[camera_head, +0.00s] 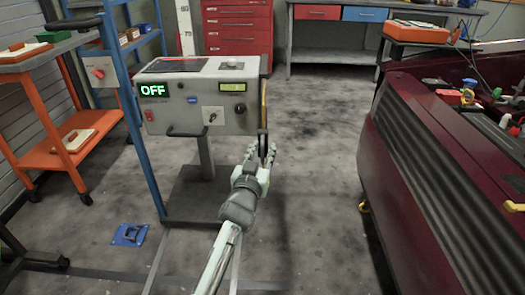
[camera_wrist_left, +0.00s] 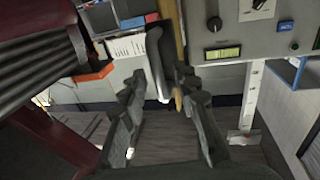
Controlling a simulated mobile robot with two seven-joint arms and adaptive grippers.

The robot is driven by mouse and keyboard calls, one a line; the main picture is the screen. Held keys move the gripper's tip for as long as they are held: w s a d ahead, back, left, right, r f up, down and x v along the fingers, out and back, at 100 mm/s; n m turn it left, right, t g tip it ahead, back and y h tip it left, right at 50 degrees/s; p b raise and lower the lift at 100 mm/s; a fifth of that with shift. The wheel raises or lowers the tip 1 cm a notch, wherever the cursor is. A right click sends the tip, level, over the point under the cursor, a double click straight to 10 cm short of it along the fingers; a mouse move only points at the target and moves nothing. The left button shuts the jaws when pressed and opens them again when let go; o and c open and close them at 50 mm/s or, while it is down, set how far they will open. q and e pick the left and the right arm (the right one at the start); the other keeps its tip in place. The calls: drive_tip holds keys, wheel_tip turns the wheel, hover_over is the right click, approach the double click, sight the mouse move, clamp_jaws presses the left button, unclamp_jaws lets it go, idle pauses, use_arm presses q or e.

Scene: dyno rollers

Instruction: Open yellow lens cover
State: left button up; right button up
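A grey console box (camera_head: 205,98) on a post has a green OFF display on its front. A thin yellow part (camera_head: 264,92), likely the yellow lens cover, shows edge-on at its right side, beside a dark upright bar. My left gripper (camera_head: 261,152) is just below that side, with its fingers pointing up and away. In the left wrist view the gripper (camera_wrist_left: 160,85) is open, fingers apart, with a dark rounded bar (camera_wrist_left: 155,55) between and beyond the tips. A yellowish strip (camera_wrist_left: 173,38) runs beside the bar; contact cannot be told. My right gripper is out of view.
A dark red ribbed machine (camera_head: 440,150) stands to the right. An orange cart (camera_head: 60,150) and a blue rack post (camera_head: 135,120) are at the left. A red drawer cabinet (camera_head: 238,35) and a workbench (camera_head: 335,50) stand behind. The floor right of the console is clear.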

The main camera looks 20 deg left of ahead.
use_arm(q)
wheel_tip(320, 180, up, 10)
drive_tip(key=shift+r, duration=0.1)
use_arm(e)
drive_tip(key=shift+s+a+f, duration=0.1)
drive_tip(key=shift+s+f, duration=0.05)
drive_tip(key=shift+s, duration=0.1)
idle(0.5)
